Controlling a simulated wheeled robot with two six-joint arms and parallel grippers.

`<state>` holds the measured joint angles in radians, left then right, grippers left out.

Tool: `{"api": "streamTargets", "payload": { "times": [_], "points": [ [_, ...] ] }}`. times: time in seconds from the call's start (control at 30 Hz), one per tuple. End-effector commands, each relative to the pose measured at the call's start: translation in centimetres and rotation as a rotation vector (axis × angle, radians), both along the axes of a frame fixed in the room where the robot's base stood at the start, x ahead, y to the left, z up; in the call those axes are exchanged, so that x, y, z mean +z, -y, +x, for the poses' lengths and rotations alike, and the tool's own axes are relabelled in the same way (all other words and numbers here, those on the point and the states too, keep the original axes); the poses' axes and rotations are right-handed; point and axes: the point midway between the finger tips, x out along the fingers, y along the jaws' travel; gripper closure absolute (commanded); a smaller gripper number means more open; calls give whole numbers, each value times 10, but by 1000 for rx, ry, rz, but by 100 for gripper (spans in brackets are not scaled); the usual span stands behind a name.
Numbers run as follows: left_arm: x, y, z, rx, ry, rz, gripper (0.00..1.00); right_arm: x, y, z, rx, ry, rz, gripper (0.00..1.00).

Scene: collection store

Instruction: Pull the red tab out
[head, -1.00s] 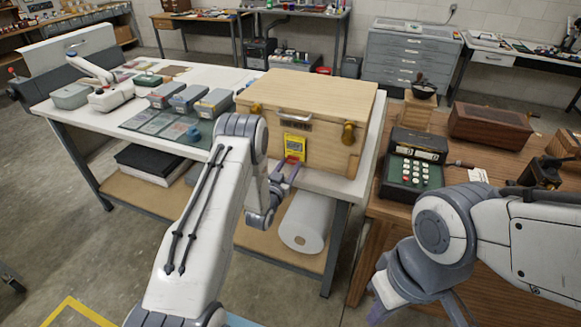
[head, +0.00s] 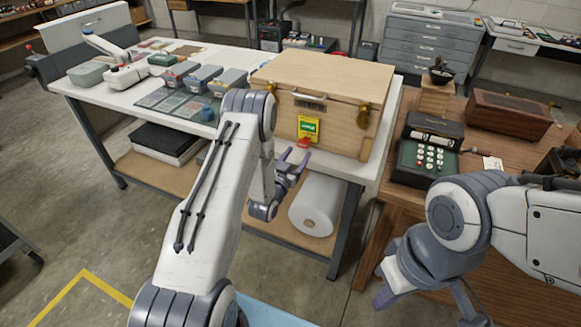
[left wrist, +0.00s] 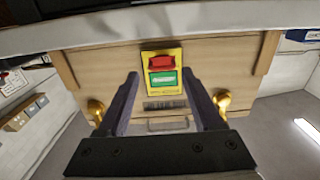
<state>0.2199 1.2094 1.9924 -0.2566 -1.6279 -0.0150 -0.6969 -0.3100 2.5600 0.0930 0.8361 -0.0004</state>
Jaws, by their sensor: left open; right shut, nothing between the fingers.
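The red tab (head: 304,142) sits at the lower end of a yellow plate (head: 317,123) with a green label, on the front of a wooden chest. In the left wrist view, which is upside down, the red tab (left wrist: 160,62) shows above the green label, in line with the gap between my fingers. My left gripper (head: 294,156) is open and empty, its fingers pointing at the chest front, just short of the tab. My right gripper (head: 384,298) is shut and empty, low at the right; part of it is hidden or out of frame.
The wooden chest (head: 345,72) stands at the white table's (head: 120,108) right end, with brass catches and a handle. A white roll (head: 315,208) lies on the shelf below.

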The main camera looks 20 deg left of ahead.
Motion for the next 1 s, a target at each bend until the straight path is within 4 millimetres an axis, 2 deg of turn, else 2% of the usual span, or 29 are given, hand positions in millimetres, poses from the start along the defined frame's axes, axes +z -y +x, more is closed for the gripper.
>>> {"api": "streamTargets", "payload": {
  "times": [0.2, 0.4, 0.57, 1.0],
  "points": [
    [-4, -3, -45, 2, -4, -2, 33, -14, 0, 0, 0, 0, 0, 100],
    [-2, -3, -71, 0, -2, -1, 33, -19, 0, 0, 0, 0, 0, 100],
    [-1, -2, -78, -1, -1, 0, 33, -20, 0, 0, 0, 0, 0, 100],
    [0, -1, -77, -4, -3, 1, 33, -20, 0, 0, 0, 0, 0, 100]
  ]
}}
